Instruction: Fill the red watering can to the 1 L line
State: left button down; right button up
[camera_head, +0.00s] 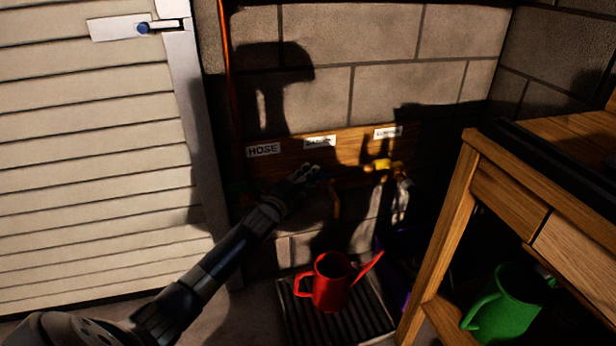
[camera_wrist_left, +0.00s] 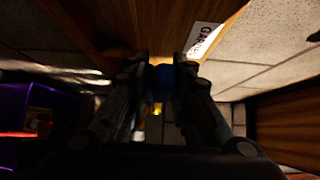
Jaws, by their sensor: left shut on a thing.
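The red watering can (camera_head: 331,284) stands upright on a dark slatted grate (camera_head: 372,318) below the wall taps, its spout pointing up to the right. I cannot see the water level or a 1 L line. My left gripper (camera_head: 309,175) is at the middle tap, shut on its blue handle, which shows between the fingers in the left wrist view (camera_wrist_left: 162,77). The middle tap's brassy spout (camera_head: 336,204) hangs above the can. I see no clear stream of water. My right gripper is not in view.
A wooden board (camera_head: 285,166) carries labels, one reading HOSE (camera_head: 263,150). A yellow-handled tap (camera_head: 381,165) is to the right. A wooden workbench (camera_head: 455,215) stands right, with a green watering can (camera_head: 500,305) on its lower shelf. A purple container (camera_wrist_left: 40,112) shows in the wrist view.

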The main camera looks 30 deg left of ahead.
pick_arm(q)
jog(key=c, duration=1.5)
grip_release()
jog(key=shift+w+d+r, duration=0.1)
jog(key=shift+r, duration=0.4)
jog(key=shift+c, duration=0.2)
jog(key=shift+f, duration=0.2)
jog(key=shift+f, duration=0.1)
jog(key=s, duration=1.2)
jog(key=shift+d, duration=0.35)
